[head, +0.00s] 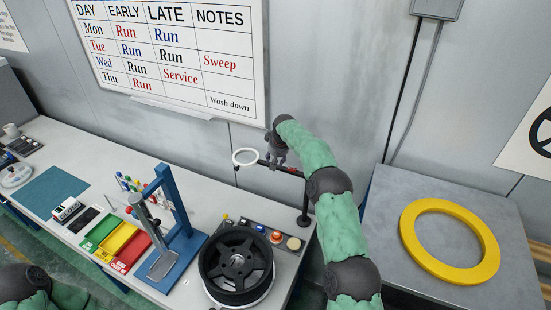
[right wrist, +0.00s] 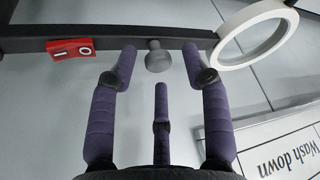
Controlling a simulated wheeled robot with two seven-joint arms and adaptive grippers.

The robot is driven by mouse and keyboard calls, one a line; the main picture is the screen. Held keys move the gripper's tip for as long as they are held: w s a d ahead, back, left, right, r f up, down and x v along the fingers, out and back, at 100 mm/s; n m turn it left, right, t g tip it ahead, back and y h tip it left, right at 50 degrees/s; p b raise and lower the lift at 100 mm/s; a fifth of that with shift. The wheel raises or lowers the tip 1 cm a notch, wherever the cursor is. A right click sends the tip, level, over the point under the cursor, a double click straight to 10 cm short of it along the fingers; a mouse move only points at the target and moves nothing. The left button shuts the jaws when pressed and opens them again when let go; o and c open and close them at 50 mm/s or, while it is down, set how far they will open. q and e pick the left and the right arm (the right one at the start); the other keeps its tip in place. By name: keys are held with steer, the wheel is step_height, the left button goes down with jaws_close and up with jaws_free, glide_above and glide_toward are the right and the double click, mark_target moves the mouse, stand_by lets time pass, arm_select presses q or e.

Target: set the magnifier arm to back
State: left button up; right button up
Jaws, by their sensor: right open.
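The magnifier arm (head: 290,171) is a dark bar on an upright black post (head: 304,205), with a white-rimmed ring lens (head: 245,157) at its left end. In the right wrist view the bar (right wrist: 105,40) runs across the top, with the white ring (right wrist: 256,35) at right and a grey knob (right wrist: 158,56) under it. My right gripper (head: 279,158) is at the bar, between lens and post. Its purple fingers (right wrist: 160,62) are open, one on each side of the knob, with a gap to it. My left gripper is out of view; only part of that arm shows at bottom left.
A black wheel (head: 237,267) lies below the magnifier, by a control panel (head: 262,235). A blue press stand (head: 180,205) and coloured trays (head: 118,241) are to the left. A yellow ring (head: 450,240) lies on the right table. The wall with a whiteboard (head: 175,45) is close behind.

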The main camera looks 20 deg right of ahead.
steer(key=v, duration=1.2)
